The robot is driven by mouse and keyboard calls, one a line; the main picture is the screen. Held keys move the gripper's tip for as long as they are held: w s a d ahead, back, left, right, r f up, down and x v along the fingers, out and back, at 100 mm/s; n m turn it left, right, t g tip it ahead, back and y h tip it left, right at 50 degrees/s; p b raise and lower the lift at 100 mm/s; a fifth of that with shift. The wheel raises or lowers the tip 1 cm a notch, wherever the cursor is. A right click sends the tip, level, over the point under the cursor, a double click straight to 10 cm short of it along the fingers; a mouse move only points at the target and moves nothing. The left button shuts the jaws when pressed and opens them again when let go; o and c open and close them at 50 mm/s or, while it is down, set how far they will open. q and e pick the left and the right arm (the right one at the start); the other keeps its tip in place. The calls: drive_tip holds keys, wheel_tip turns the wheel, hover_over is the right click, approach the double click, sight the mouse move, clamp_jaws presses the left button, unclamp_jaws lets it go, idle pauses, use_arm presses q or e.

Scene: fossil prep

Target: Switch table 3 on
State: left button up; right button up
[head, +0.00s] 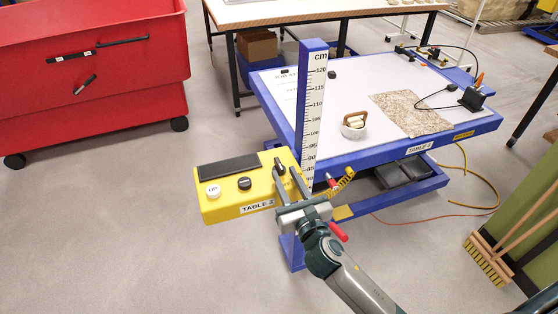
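The yellow control box (224,207) labelled TABLE 3 is fixed at the near left side of the blue lift table (345,156). On its top are a white button (213,191) marked UP, a black button (244,183) and a black rotary switch (279,165) at the right end. My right gripper (285,176) is at the box's right end, with its two fingers apart and their tips close to the rotary switch. I cannot tell whether they touch it. The switch's setting is not readable. My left gripper is out of view.
A blue post with a cm scale (312,105) rises just behind the box. On the table lie a stone slab (411,113) and a small round container (354,123). A red wheeled bin (90,85) stands left, brooms (487,257) right. The floor at front left is clear.

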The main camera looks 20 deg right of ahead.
sight(283, 171)
drive_tip(key=shift+w+a+p, duration=0.1)
drive_tip(key=shift+w+p, duration=0.35)
drive_tip(key=shift+w, duration=2.55)
drive_tip(key=shift+c, duration=0.6)
clamp_jaws()
